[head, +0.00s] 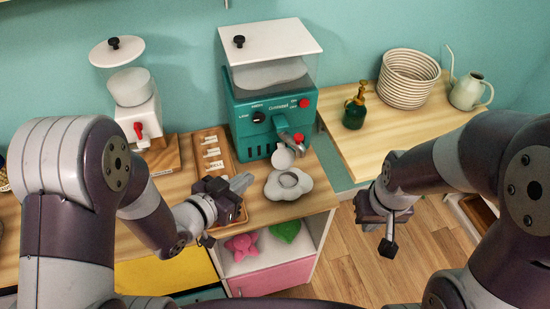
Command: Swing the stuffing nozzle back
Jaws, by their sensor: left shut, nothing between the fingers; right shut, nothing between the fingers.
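The teal stuffing machine (258,122) stands on the wooden counter against the wall, with a clear hopper of white filling on top. Its grey nozzle (284,131) sticks out from the lower right of the front, beside a red knob (299,138). A round white piece (283,158) shows below the nozzle, just behind a white cloud-shaped piece (289,186) with a ring on it. My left gripper (241,182) is shut and empty, left of the cloud-shaped piece and below the machine's front. My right gripper (388,248) is shut and empty, over the floor at right.
A wooden tray (211,140) with small labelled items lies left of the machine, partly behind my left gripper. A white dispenser (140,113) stands farther left. A green spray bottle (355,108), coiled basket (408,78) and watering can (469,91) are on the right-hand table.

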